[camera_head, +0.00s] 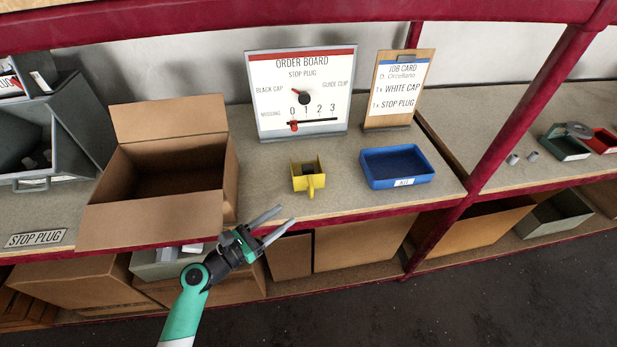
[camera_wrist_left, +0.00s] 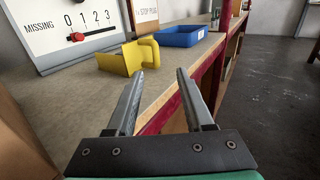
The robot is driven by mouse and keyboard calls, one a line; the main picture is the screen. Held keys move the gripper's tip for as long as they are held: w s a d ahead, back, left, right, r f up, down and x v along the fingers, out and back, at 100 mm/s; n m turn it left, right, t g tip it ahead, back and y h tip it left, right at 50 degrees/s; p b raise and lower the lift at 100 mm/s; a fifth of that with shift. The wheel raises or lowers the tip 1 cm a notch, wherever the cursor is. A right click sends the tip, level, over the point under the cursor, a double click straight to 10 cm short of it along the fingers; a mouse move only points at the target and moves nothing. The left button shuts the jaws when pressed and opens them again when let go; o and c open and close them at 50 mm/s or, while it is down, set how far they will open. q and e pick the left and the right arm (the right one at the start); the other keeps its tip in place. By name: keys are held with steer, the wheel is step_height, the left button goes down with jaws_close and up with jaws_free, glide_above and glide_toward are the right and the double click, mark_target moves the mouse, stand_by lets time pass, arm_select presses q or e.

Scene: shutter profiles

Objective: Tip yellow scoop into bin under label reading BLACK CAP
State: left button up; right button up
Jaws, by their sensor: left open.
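The yellow scoop (camera_head: 299,183) sits on the bench in front of the order board, its handle toward the front edge. Dark contents show inside it. In the left wrist view the scoop (camera_wrist_left: 118,62) lies beyond my fingertips. My left gripper (camera_head: 286,215) is open and empty, in front of the bench edge and apart from the scoop. It also shows in the left wrist view (camera_wrist_left: 157,75). I see no bin label reading BLACK CAP; those words appear on the order board (camera_head: 335,75). A label reading STOP PLUG (camera_head: 36,239) is at the left, below grey bins (camera_head: 82,128). My right gripper is not in view.
An open cardboard box (camera_head: 152,220) stands left of the scoop. A blue tray (camera_head: 432,172) is to its right, with a job card (camera_head: 398,90) behind. A red post (camera_head: 500,135) divides the bench. Clear bench lies around the scoop.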

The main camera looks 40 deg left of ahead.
mark_target(310, 191)
arm_select(q)
steer(key=w, duration=0.2)
steer(key=w+b, duration=0.1)
steer(key=w, duration=0.1)
steer(key=shift+w+d+r, duration=0.15)
steer(key=shift+w, duration=0.2)
steer(key=shift+s, duration=0.1)
steer(key=w, duration=0.1)
steer(key=w+b, duration=0.1)
steer(key=w, duration=0.1)
steer(key=w+b, duration=0.1)
steer(key=shift+w+a+r, duration=0.15)
steer(key=shift+w+a, duration=0.1)
steer(key=shift+w, duration=0.45)
steer(key=shift+s+r, duration=0.1)
jaws_close()
